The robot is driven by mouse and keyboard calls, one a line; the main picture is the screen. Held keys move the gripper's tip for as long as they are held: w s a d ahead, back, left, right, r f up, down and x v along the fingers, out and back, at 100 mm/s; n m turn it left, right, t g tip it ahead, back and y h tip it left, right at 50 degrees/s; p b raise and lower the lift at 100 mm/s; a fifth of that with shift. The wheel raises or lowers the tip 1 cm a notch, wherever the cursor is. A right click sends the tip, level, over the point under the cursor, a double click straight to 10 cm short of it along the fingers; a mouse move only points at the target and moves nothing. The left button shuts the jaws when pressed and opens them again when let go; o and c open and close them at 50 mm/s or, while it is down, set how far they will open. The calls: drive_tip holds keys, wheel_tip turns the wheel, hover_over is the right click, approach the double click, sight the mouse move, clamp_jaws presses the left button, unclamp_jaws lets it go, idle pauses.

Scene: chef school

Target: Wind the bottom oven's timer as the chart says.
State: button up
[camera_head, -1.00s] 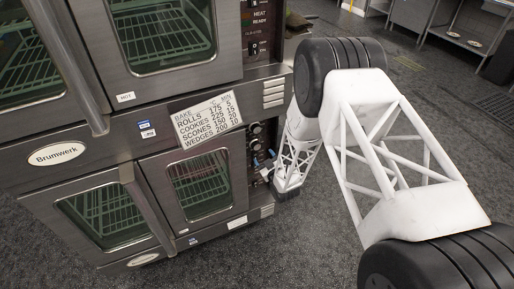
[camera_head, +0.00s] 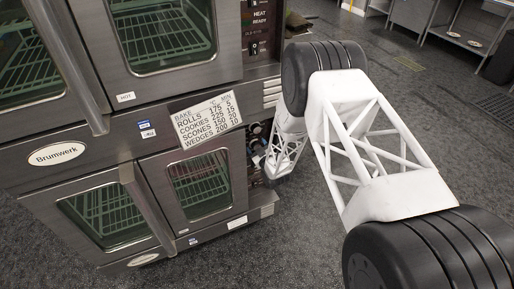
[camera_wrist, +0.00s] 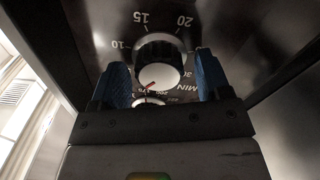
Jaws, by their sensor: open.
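The timer knob (camera_wrist: 158,62) of the bottom oven has a black rim and a pale face with a red mark toward its lower left. Its dial, upside down in the wrist view, shows 10, 15, 20, 30 and MIN. My gripper (camera_wrist: 161,68) is open, with one blue finger on each side of the knob; I cannot tell if they touch it. The chart (camera_head: 206,119) on the oven front lists rolls, cookies, scones and wedges with °C and MIN columns; its figures are small. The bottom oven (camera_head: 200,187) has its doors shut.
Another dial (camera_wrist: 149,101), partly hidden by my gripper, sits below the timer in the wrist view. The top oven (camera_head: 170,35) is above, with switches (camera_head: 254,48) on its panel. Door handles (camera_head: 150,210) stick out.

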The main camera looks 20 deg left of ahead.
drive_tip(key=c, duration=0.9)
drive_tip(key=shift+w+m, duration=0.1)
drive_tip(key=shift+m, duration=1.4)
drive_tip(key=o, duration=0.9)
